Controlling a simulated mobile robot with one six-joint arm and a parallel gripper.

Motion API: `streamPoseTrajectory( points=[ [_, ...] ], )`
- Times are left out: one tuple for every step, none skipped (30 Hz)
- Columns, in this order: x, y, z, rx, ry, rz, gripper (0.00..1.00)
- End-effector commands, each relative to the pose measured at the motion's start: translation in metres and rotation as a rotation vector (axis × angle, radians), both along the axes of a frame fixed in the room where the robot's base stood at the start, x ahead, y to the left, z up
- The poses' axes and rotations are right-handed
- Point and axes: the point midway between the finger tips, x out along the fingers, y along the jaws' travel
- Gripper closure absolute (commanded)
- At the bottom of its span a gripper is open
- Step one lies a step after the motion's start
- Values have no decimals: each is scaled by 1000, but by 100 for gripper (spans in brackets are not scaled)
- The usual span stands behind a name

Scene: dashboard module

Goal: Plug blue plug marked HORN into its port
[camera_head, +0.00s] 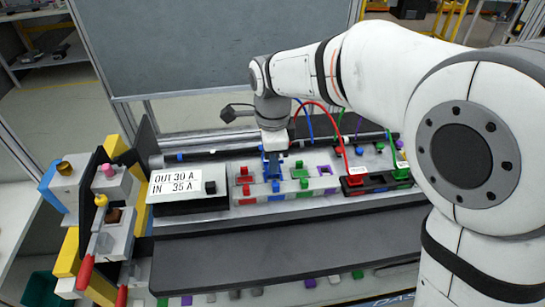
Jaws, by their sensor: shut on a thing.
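My gripper (273,150) points down over the module's row of coloured sockets. It is shut on a blue plug (273,170), which is mostly hidden by the gripper and small at this distance. A blue cable (306,122) arcs behind my wrist. No HORN marking is legible. Blue parts (276,187) of the module show just below the plug. I cannot tell whether the plug touches them or is seated in a port.
A red plug (356,170) with a red cable stands right of my gripper, and a green plug (401,167) beyond it. A purple socket (325,170) lies between. A white display panel (174,187) reads OUT 30 A, IN 35 A. A dark shelf (290,248) in front is clear.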

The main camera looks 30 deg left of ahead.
Motion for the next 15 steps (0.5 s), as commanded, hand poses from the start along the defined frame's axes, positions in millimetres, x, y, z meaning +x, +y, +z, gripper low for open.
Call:
streamPoseTrajectory(
  points=[
    [0, 0, 0, 0, 0, 0, 100],
    [0, 0, -1, 0, 0, 0, 100],
    [0, 0, -1, 0, 0, 0, 100],
    [0, 0, -2, 0, 0, 0, 100],
    [0, 0, -2, 0, 0, 0, 100],
    [0, 0, -3, 0, 0, 0, 100],
    [0, 0, -4, 0, 0, 0, 100],
    [0, 0, -5, 0, 0, 0, 100],
    [0, 0, -6, 0, 0, 0, 100],
    [0, 0, -7, 0, 0, 0, 100],
    [0, 0, -7, 0, 0, 0, 100],
    [0, 0, -8, 0, 0, 0, 100],
    [0, 0, -9, 0, 0, 0, 100],
    [0, 0, -10, 0, 0, 0, 100],
    [0, 0, -11, 0, 0, 0, 100]
  ],
)
